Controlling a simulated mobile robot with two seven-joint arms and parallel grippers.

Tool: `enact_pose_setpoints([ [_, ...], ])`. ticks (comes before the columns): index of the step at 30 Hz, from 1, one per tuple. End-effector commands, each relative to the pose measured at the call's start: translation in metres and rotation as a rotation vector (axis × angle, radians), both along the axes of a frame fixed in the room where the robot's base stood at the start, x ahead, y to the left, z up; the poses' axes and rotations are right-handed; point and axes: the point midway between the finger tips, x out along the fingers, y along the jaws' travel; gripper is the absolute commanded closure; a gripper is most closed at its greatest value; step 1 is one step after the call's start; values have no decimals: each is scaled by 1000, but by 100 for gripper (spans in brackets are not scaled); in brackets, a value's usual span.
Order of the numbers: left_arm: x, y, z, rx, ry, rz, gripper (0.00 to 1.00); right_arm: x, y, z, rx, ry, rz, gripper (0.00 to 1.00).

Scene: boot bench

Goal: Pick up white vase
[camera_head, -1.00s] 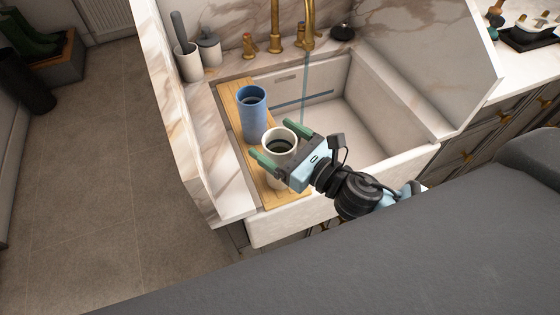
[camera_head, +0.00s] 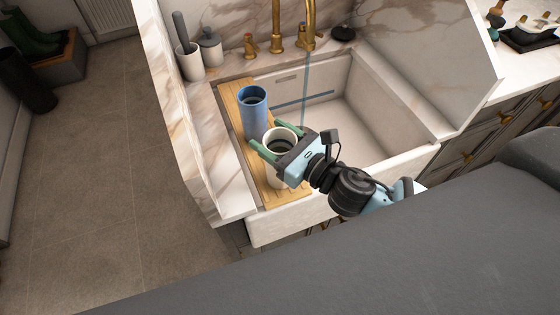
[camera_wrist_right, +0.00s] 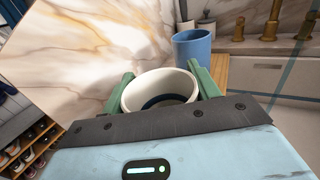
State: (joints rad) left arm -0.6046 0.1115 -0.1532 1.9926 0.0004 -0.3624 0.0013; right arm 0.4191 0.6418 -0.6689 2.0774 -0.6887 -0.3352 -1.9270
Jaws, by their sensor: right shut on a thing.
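The white vase (camera_head: 286,143) stands upright on the wooden board (camera_head: 235,97) across the sink's left side, with a dark inside. In the right wrist view the white vase (camera_wrist_right: 133,94) sits between the green fingers, its rim facing the camera. My right gripper (camera_head: 276,141) is shut on the white vase, one finger on each side. It also shows in the right wrist view (camera_wrist_right: 162,84). The gripper body hides the vase's near side. My left gripper is in neither view.
A blue vase (camera_head: 255,118) stands on the board just behind the white one. A gold faucet (camera_head: 309,25) runs a thin stream into the sink (camera_head: 370,115). White containers (camera_head: 190,65) stand at the back left. The basin right of the board is clear.

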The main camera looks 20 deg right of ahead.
Motion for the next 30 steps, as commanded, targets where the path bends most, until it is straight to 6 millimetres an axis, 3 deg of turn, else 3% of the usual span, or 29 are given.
enact_pose_setpoints([
  [11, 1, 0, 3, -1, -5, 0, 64, 0, 0, 5, 1, -5, 1, 100],
  [21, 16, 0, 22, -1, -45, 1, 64, 1, 0, 45, 0, -14, 1, 100],
  [23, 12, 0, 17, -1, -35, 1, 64, -11, -1, 38, 1, -2, 2, 100],
  [30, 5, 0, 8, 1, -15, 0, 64, -55, -7, 39, 2, 3, 3, 100],
])
